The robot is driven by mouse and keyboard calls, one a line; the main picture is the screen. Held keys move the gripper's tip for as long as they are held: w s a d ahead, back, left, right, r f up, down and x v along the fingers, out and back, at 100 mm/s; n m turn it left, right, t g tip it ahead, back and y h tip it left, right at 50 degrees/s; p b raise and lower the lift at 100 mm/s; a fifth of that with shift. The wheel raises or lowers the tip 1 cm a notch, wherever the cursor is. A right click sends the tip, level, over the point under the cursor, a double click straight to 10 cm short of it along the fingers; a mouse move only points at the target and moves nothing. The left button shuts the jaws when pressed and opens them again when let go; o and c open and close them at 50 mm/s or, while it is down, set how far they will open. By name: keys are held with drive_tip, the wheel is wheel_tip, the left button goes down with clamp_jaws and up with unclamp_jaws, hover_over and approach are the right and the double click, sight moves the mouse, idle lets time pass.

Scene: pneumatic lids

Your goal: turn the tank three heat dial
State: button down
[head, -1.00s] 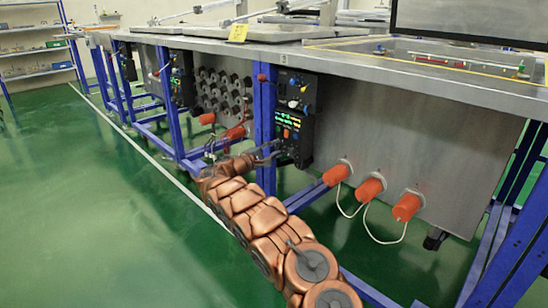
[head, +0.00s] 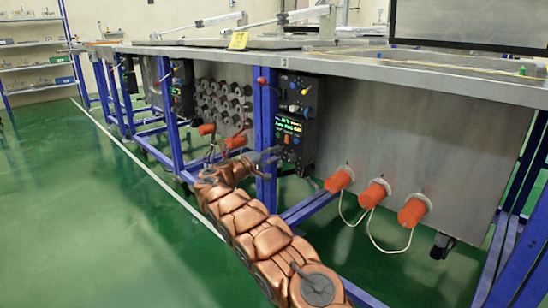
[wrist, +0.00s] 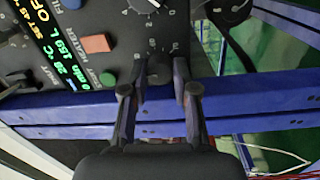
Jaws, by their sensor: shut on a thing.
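The black control panel (head: 296,110) with lit green digits is on the blue post of the tank marked 3, right of centre in the head view. In the wrist view it fills the upper left (wrist: 65,20). A dark round dial (wrist: 158,68) with scale marks sits at its lower edge. My gripper (wrist: 160,78) has its two fingers on either side of this dial and is shut on it. In the head view my gripper (head: 276,154) reaches the lower part of the panel. The dial is hidden there, and its pointer cannot be read.
An orange-red button (wrist: 95,44) and a green button (wrist: 108,79) are close to the fingers. A blue frame beam (wrist: 240,92) runs behind the gripper. Orange plugs with cables (head: 375,193) stick out right of the panel. Green floor at the left is clear.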

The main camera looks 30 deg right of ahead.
drive_tip(key=c, duration=1.2)
unclamp_jaws()
drive_tip(key=a, duration=0.4)
drive_tip(key=s+a, duration=0.1)
drive_tip(key=a, duration=0.3)
drive_tip(key=s+a, duration=0.1)
drive_tip(key=a, duration=0.2)
drive_tip(key=shift+s+a+f, duration=0.1)
drive_tip(key=shift+a+f, duration=0.2)
drive_tip(key=shift+a, duration=0.1)
